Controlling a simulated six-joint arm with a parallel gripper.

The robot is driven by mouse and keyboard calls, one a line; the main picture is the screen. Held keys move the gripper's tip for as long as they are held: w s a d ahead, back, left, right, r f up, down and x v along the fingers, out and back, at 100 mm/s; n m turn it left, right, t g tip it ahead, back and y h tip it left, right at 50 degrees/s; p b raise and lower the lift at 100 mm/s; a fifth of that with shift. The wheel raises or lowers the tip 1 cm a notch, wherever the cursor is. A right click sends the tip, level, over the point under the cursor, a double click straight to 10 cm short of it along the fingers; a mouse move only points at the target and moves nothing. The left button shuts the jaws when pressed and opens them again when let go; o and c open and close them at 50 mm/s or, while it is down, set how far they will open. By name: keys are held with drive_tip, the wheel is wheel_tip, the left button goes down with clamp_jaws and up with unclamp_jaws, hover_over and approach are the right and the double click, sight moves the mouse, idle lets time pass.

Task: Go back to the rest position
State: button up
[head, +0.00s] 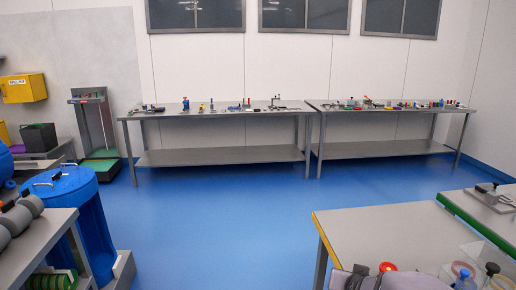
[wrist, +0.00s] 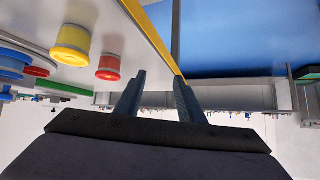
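My gripper (wrist: 160,77) shows in the wrist view with its two dark fingers apart. Nothing is between them; beyond the gap are a table edge and the far side of the room. The wrist view appears upside down, with the floor at the top. A yellow round tub-like piece (wrist: 73,43) and a red one (wrist: 109,67) are left of the fingers, apart from them. Blue round pieces (wrist: 14,62) sit at the left edge.
In the head view, a table with a yellow edge (head: 385,235) is at the lower right, with a red knob (head: 387,267) near its front. Two long benches (head: 220,113) (head: 385,112) line the back wall. A blue drum (head: 82,215) stands left. The blue floor (head: 220,210) between is clear.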

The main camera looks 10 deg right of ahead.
drive_tip(key=s+a+f+n+g+y+p, duration=0.1)
drive_tip(key=s+a+n+g+y+p, duration=0.3)
drive_tip(key=s+a, duration=0.8)
drive_tip(key=s+a+n+g+p, duration=0.1)
drive_tip(key=s+a+g, duration=0.4)
drive_tip(key=s, duration=0.6)
drive_tip(key=shift+g+p, duration=0.3)
drive_tip(key=shift+p, duration=0.55)
